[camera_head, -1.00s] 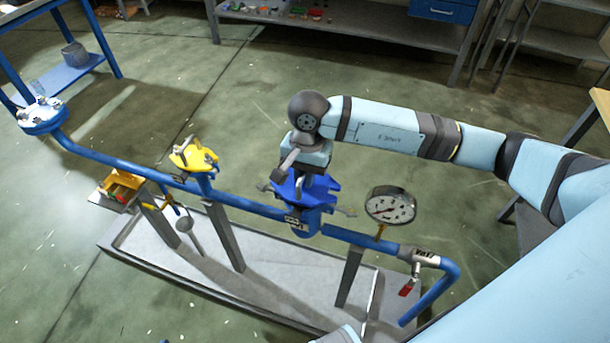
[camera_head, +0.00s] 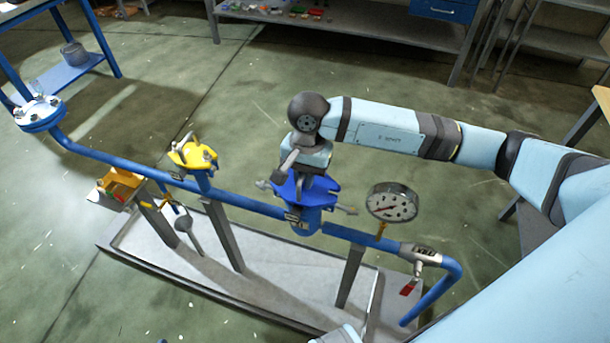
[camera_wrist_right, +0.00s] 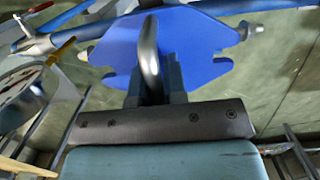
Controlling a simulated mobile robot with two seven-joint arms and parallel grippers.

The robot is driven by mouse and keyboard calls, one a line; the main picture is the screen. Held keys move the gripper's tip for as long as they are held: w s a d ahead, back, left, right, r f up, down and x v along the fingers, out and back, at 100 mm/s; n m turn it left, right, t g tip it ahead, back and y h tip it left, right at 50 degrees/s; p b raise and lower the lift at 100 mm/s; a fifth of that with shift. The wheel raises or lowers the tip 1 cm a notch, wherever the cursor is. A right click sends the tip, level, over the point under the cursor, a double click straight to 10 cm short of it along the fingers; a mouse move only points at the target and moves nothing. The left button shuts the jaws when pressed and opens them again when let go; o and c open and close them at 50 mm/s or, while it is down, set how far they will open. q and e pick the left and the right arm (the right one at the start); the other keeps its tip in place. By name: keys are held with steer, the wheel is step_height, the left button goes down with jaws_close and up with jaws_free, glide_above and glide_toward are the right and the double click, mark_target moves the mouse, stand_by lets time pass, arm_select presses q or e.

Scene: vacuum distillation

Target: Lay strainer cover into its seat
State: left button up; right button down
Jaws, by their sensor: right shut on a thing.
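The strainer cover is a dark blue plate with notched edges and a curved metal handle; in the head view the cover (camera_head: 322,188) sits at the top of the blue strainer body (camera_head: 303,219) on the pipe. In the right wrist view the cover (camera_wrist_right: 185,48) fills the upper middle, with its handle (camera_wrist_right: 149,50) standing up between my fingers. My right gripper (camera_head: 303,174) is above the cover and shut on its handle. Whether the cover rests fully in its seat is hidden by the plate and gripper. My left gripper is not in view.
A pressure gauge (camera_head: 392,203) stands close right of the strainer. Swing bolts (camera_head: 347,210) stick out around the strainer. A grey drip tray (camera_head: 270,304) lies below.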

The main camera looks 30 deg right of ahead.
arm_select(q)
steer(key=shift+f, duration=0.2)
arm_select(e)
steer(key=shift+f, duration=0.1)
steer(key=c, duration=1.1)
jaws_free()
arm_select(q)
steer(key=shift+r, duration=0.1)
arm_select(e)
steer(key=shift+w+r, duration=0.15)
steer(key=shift+r, duration=0.55)
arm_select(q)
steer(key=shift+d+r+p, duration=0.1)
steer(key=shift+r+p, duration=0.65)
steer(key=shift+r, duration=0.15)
arm_select(e)
step_height(320, 180, up, 12)
steer(key=d, duration=0.1)
steer(key=shift+w+d+r, duration=0.15)
steer(key=shift+w+r, duration=0.05)
steer(key=shift+w, duration=0.2)
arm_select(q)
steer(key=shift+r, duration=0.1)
